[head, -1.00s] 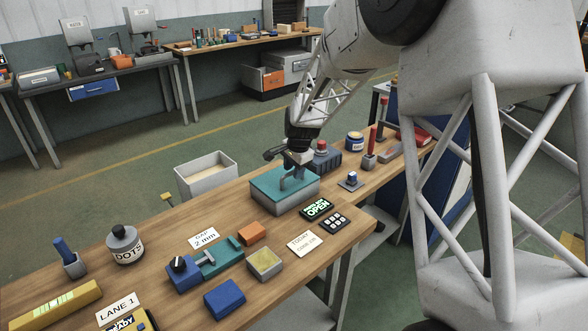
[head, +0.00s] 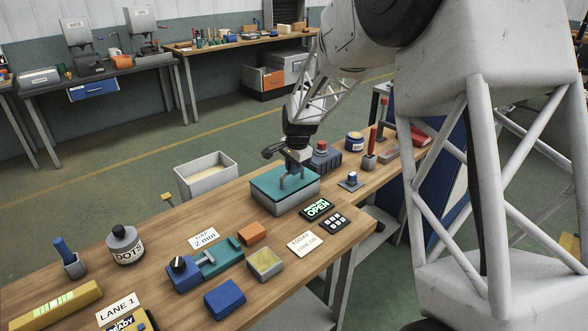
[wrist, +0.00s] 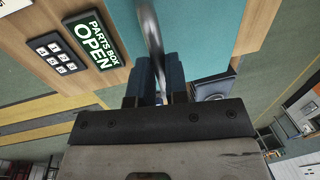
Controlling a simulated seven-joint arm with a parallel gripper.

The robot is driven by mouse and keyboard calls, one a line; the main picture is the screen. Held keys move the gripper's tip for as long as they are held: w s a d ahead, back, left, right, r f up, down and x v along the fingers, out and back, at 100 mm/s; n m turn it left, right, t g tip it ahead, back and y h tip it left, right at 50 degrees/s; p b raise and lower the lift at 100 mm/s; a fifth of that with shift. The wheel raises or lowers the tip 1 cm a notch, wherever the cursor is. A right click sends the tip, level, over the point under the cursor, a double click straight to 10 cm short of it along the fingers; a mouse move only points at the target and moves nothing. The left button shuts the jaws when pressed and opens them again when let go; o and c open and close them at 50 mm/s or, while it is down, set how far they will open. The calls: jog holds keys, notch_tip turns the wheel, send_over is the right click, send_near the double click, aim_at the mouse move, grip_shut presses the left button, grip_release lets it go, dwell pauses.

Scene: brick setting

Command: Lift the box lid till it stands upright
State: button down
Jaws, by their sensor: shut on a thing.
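The box (head: 287,201) is a grey box on the wooden table, with a teal lid (head: 268,186) lying flat on it. A grey arched handle stands on the lid. My gripper (head: 296,171) is over the lid at the handle, shut on it. In the wrist view my gripper's blue fingers (wrist: 158,82) close on the grey lid handle (wrist: 150,35), with the teal lid (wrist: 200,30) beneath. The handle's far end is hidden by the fingers.
A lit "PARTS BOX OPEN" sign (head: 317,208) and a keypad (head: 334,223) lie in front of the box. A blue-grey block (head: 325,160) stands behind it and a small blue-topped switch (head: 351,180) to its right. A grey bin (head: 207,180) is at the left beyond the table edge.

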jog(key=shift+w+a+r+g+h, duration=0.3)
jog(key=shift+r+g+h, duration=0.05)
jog(key=shift+r, duration=0.2)
jog(key=shift+w+a+r+g+h, duration=0.3)
jog(key=shift+r+g+h, duration=0.05)
jog(key=shift+r, duration=0.15)
jog(key=w+a+r+g+h, duration=0.3)
jog(key=w+a, duration=0.7)
jog(key=a, duration=0.1)
jog(key=shift+w, duration=0.35)
jog(key=shift+g+h, duration=0.3)
